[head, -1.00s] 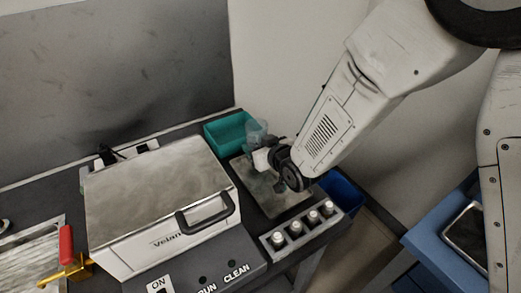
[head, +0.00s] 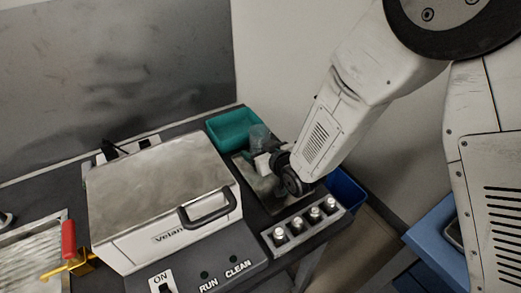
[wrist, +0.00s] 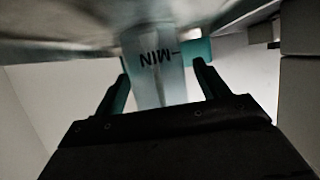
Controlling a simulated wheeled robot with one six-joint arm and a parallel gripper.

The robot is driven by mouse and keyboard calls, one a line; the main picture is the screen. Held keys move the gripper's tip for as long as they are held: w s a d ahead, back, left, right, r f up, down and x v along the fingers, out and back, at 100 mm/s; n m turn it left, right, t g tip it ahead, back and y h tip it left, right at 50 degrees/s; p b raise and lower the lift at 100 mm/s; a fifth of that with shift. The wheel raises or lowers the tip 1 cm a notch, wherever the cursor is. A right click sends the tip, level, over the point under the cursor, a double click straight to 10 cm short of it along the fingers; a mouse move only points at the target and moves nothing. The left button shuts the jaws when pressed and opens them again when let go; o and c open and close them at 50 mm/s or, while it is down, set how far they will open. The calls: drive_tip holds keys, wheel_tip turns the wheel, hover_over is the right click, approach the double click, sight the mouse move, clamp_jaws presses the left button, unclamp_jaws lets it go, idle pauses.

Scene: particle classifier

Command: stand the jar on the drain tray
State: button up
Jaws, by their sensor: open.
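The jar (head: 259,134) is a pale, see-through vessel at the far end of the drain tray, close to the teal bin. In the wrist view the jar (wrist: 160,88) shows upside-down lettering and lies between my two fingers, with gaps on both sides. The drain tray (head: 268,191) is a flat grey metal plate, partly hidden by my arm. A grey surface fills the top of the wrist view and the jar's end meets it there; I cannot tell for sure whether they touch. My gripper (wrist: 161,70) is open around the jar; in the head view it is mostly hidden.
A teal bin (head: 232,128) stands behind the tray. A white machine (head: 160,200) with a metal lid and black handle is on the left. A rack of several vials (head: 304,226) lies in front of the tray. A blue bin (head: 345,188) is to the right.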

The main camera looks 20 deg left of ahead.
drive_tip(key=v, duration=1.2)
drive_tip(key=shift+d+r, duration=0.1)
drive_tip(key=shift+r, duration=0.1)
drive_tip(key=w+d+r+m+g+h, duration=0.1)
drive_tip(key=d+r+m+h, duration=0.3)
drive_tip(key=d, duration=0.7)
drive_tip(key=w+d+r+m+g+h, duration=0.1)
drive_tip(key=d+r+h, duration=0.3)
drive_tip(key=d+r, duration=0.55)
drive_tip(key=s+d+r+m+g+h, duration=0.1)
drive_tip(key=s+d+r+m+g, duration=0.1)
drive_tip(key=s+d, duration=0.6)
drive_tip(key=s+d+r+m+g+h, duration=0.1)
drive_tip(key=s+d+r+m+g, duration=0.2)
drive_tip(key=s+d, duration=0.5)
drive_tip(key=s, duration=0.5)
drive_tip(key=shift+g, duration=0.3)
